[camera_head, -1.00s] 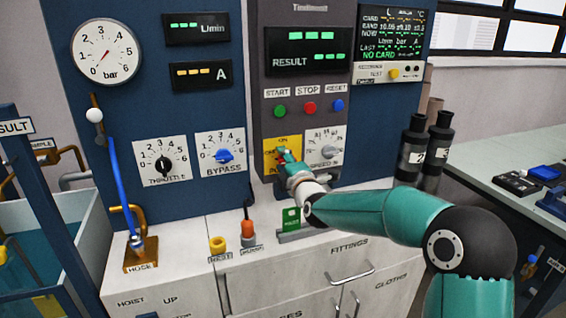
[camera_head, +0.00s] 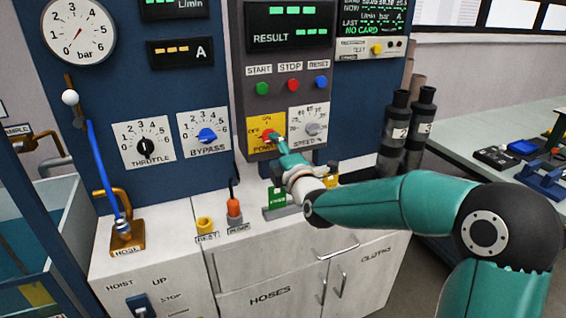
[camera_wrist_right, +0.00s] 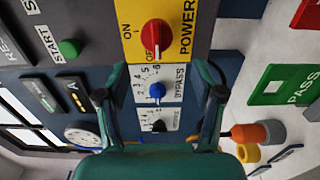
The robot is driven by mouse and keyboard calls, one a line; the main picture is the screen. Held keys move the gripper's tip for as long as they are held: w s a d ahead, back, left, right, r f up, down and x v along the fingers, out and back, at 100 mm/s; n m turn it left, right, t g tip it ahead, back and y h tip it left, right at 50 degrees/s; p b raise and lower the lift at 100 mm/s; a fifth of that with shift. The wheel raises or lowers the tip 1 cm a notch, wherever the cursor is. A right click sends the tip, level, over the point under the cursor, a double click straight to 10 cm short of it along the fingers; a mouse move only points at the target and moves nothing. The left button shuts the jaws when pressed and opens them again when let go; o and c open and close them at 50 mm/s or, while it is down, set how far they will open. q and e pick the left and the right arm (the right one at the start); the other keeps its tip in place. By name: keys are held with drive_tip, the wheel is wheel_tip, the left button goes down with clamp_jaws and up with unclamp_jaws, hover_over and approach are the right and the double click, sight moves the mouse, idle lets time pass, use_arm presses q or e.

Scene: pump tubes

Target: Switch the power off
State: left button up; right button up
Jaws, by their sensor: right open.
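The red power knob (camera_head: 268,135) sits on a yellow plate marked ON, OFF and POWER, on the grey panel. My right gripper (camera_head: 278,145) is just to the lower right of the knob in the head view. In the right wrist view its fingers (camera_wrist_right: 158,95) are spread and empty, and the knob lies beyond the fingertips. My left gripper is not in view.
The speed dial (camera_head: 312,129) is right of the power plate, and the START, STOP and RESET buttons (camera_head: 293,83) are above. The result display (camera_head: 290,36) shows lit green dashes. A green PASS block (camera_wrist_right: 287,92) and the orange plug (camera_head: 234,208) are below.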

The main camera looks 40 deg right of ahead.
drive_tip(key=v, duration=0.5)
drive_tip(key=shift+f, duration=0.1)
drive_tip(key=shift+a, duration=0.1)
idle(0.3)
